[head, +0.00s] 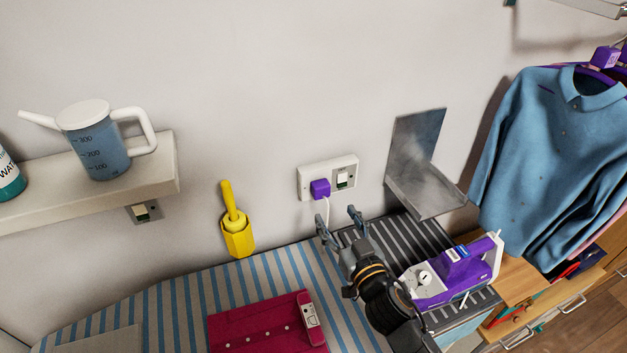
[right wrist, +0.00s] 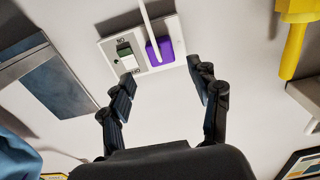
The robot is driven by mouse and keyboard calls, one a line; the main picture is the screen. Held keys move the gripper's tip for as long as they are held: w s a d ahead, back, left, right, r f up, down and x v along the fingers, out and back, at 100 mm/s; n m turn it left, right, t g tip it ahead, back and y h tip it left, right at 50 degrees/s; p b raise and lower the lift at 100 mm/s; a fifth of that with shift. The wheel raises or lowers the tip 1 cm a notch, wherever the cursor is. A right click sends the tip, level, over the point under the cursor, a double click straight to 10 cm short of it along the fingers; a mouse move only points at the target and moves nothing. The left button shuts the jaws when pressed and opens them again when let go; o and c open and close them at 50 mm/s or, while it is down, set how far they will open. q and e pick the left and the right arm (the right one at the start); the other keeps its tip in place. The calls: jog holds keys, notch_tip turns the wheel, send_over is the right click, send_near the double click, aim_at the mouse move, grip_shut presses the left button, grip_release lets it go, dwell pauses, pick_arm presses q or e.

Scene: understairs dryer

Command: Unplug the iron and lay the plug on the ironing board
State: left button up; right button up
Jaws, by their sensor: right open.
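The purple plug (head: 320,188) sits in the left part of the white wall socket (head: 342,164), with a switch to its right. A white cord hangs down from the plug. The plug also shows in the right wrist view (right wrist: 159,50), near the top between the finger tips. My right gripper (head: 337,222) is open and empty, below and in front of the socket, apart from the plug. The purple and white iron (head: 455,275) rests on a dark ribbed rest at the right end of the striped ironing board (head: 180,305). My left gripper is not in view.
A metal wall bracket (head: 428,190) juts out right of the socket. A yellow holder (head: 237,237) hangs on the wall to the left. A folded magenta garment (head: 255,328) lies on the board. A shelf (head: 150,178) with a jug is at left. Blue shirts (head: 560,150) hang at right.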

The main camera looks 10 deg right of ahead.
aim_at(323, 193)
jog(key=w, duration=0.4)
jog(key=shift+a+r, duration=0.1)
jog(key=shift+a, duration=0.3)
jog(key=w, duration=0.1)
jog(key=w+b, duration=0.1)
jog(key=w, duration=0.1)
jog(key=shift+w+a, duration=0.1)
jog(key=shift+a, duration=0.2)
jog(key=shift+w+a, duration=0.1)
jog(key=shift+w, duration=0.45)
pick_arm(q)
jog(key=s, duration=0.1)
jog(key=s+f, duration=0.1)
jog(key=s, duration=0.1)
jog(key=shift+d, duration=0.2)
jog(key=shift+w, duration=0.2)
pick_arm(e)
grip_shut()
